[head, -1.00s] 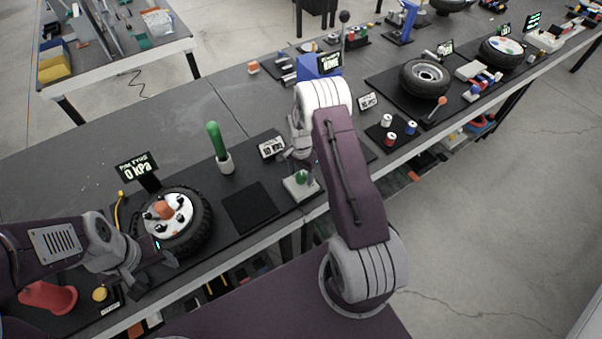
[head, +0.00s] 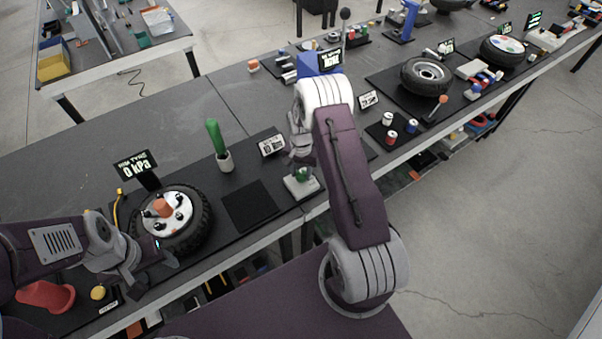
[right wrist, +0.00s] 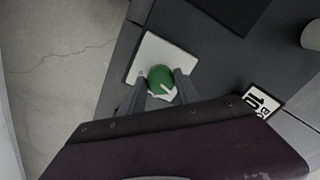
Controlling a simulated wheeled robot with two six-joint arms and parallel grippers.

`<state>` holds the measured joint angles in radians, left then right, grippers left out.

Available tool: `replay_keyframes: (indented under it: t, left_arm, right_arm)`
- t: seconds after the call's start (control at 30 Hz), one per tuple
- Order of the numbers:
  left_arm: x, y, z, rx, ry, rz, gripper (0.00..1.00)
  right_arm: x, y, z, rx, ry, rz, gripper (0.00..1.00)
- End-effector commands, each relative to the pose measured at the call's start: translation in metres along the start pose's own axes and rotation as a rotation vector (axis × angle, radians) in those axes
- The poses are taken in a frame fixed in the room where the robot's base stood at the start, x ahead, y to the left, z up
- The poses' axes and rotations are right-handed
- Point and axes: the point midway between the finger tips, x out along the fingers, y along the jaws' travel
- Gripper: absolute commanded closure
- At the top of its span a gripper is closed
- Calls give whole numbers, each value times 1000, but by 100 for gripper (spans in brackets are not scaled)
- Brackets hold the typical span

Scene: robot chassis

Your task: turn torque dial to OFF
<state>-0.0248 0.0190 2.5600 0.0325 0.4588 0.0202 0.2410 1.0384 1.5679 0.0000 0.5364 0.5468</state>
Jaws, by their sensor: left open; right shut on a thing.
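The green dial (right wrist: 161,79) with a white pointer mark sits on a pale square base plate (right wrist: 150,50). In the head view the dial (head: 302,173) shows below my right gripper, on its plate (head: 299,188). My right gripper (right wrist: 164,88) is shut on the dial, with a finger on each side of it. A white label sign (head: 271,146) stands beside the dial; its text is hard to read. My left gripper (head: 150,262) is open near the tyre at the left and touches nothing that I can make out.
A wheel with an orange cap (head: 173,222) and a 0 kPa sign (head: 136,164) stand at the left. A green-handled tool (head: 217,145) stands upright in a holder. A black mat (head: 249,206) lies clear between wheel and dial. Red and yellow parts lie front left.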

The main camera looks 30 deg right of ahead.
Motion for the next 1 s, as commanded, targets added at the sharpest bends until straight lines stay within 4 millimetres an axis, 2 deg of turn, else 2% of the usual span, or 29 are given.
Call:
replay_keyframes:
  t: [0.43, 1.0]
  left_arm:
    - [7, 0, 1, 0, 0, 0, 43]
    - [7, 0, 1, 0, 0, 0, 43]
  right_arm:
    - [0, 0, -2, -244, 5, -2, 100]
    - [-1, 0, -2, -294, 6, -2, 100]
